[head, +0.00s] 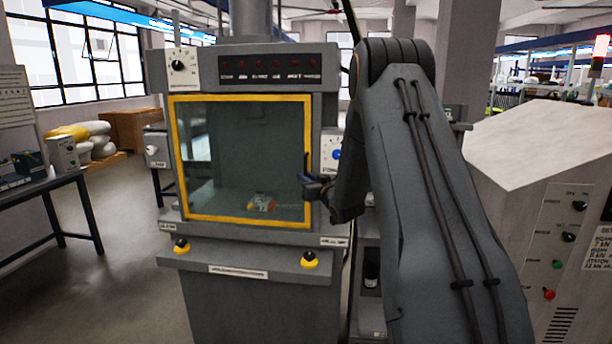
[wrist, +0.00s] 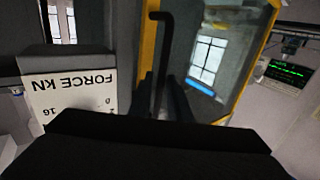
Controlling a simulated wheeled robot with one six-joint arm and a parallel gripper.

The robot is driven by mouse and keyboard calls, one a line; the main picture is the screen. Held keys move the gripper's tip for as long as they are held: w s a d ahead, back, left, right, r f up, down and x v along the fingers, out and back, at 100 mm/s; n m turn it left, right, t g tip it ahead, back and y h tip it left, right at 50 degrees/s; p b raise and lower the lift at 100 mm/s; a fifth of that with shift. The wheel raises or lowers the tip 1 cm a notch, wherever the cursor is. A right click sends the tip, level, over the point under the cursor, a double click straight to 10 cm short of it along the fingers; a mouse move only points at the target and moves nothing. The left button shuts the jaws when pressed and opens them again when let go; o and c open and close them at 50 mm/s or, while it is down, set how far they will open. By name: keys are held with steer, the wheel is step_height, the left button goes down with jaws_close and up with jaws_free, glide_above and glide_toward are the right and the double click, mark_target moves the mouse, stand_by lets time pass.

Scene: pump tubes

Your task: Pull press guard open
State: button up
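The press guard is a clear pane in a yellow frame (head: 240,98) on the front of the grey press; it looks closed in the head view. Its dark upright handle (head: 306,163) is at the pane's right edge. My gripper (head: 313,187) is at the handle's lower part. In the wrist view the black handle (wrist: 157,50) runs down between my two fingers (wrist: 162,95), which stand apart on either side of it. I see no clear grip on the handle. The yellow frame (wrist: 149,45) also shows there. A small orange and white object (head: 262,203) is behind the pane.
The press has a grey front ledge (head: 235,268) with two yellow-collared black buttons below the guard. A dial panel (head: 331,153) is right of the guard. A grey console (head: 545,190) stands at right, a table (head: 45,190) at left. Floor is clear at front left.

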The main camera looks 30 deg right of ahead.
steer(key=shift+w, duration=0.45)
jaws_close()
steer(key=shift+s, duration=0.15)
